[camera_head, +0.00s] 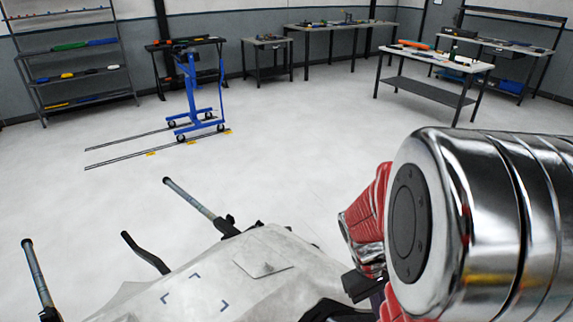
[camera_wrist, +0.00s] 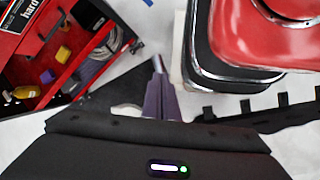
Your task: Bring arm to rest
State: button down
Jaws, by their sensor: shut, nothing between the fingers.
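My gripper (camera_wrist: 160,88) shows in the wrist view at the middle, its narrow fingers together with nothing between them. Its dark housing fills the bottom of that view. In the head view my arm, chrome and red, fills the right and lower right. The gripper fingers cannot be made out there.
In the wrist view a red tool cart (camera_wrist: 75,75) with loose items stands left of my fingers. A red, chrome-edged body (camera_wrist: 265,45) is at upper right. In the head view a blue wheeled stand (camera_head: 190,95), a shelf rack (camera_head: 85,75) and a workbench (camera_head: 435,62) stand beyond open floor.

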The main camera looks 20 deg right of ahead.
jog(key=w+a+r+t+y, duration=0.1)
jog(key=w+a+r+t, duration=0.2)
jog(key=a+r, duration=0.6)
jog(key=w+a+r+n+t+y, duration=0.1)
jog(key=w+a+r+t, duration=0.3)
jog(key=a+r, duration=0.5)
jog(key=a+t, duration=0.2)
jog(key=a, duration=0.1)
jog(key=shift+w+a+r+t, duration=0.15)
jog(key=shift+r+t, duration=0.2)
jog(key=shift+t, duration=0.05)
